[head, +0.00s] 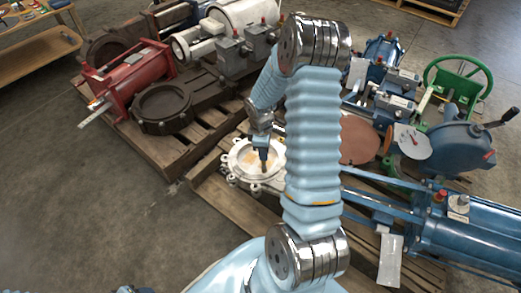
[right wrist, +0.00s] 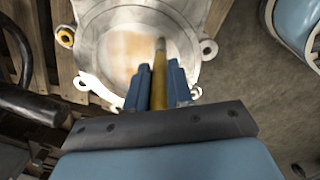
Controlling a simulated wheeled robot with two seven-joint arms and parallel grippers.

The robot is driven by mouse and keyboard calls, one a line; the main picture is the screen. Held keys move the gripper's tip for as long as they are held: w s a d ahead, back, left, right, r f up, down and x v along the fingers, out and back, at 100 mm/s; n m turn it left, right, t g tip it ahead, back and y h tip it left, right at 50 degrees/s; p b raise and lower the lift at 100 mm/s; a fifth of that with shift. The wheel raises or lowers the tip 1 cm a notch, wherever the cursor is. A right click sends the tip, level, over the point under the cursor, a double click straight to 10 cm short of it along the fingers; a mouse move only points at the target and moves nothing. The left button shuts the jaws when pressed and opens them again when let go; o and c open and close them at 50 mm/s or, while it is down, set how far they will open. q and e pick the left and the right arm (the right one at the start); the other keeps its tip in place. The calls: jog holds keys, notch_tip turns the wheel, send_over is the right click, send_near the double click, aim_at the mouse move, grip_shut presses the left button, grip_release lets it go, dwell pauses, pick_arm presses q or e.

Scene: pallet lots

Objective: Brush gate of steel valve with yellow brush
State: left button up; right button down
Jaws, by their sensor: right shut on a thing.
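The steel valve (head: 236,178) lies on a wooden pallet at the middle of the head view, with a pale round gate inside its lugged ring. The gate (right wrist: 122,62) fills the upper middle of the right wrist view and has a tan, rusty-looking patch. My right gripper (head: 262,150) is over the valve; in the wrist view its blue fingers (right wrist: 153,88) are shut on the yellow brush (right wrist: 159,72). The brush points toward the gate, its tip over the gate's right part. I cannot tell whether it touches. My left gripper cannot be made out.
A red actuator (head: 130,78) and a dark round flange (head: 162,106) sit on the pallet at upper left. Concrete floor is free at lower left.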

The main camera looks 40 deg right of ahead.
jog(key=w, duration=0.1)
jog(key=w+a, duration=0.1)
jog(key=w, duration=0.1)
jog(key=shift+a+f, duration=0.25)
dwell(1.7)
jog(key=shift+w+r, duration=0.1)
jog(key=shift+w+r+p, duration=0.2)
jog(key=shift+r+p, duration=1.85)
jog(key=shift+r, duration=0.9)
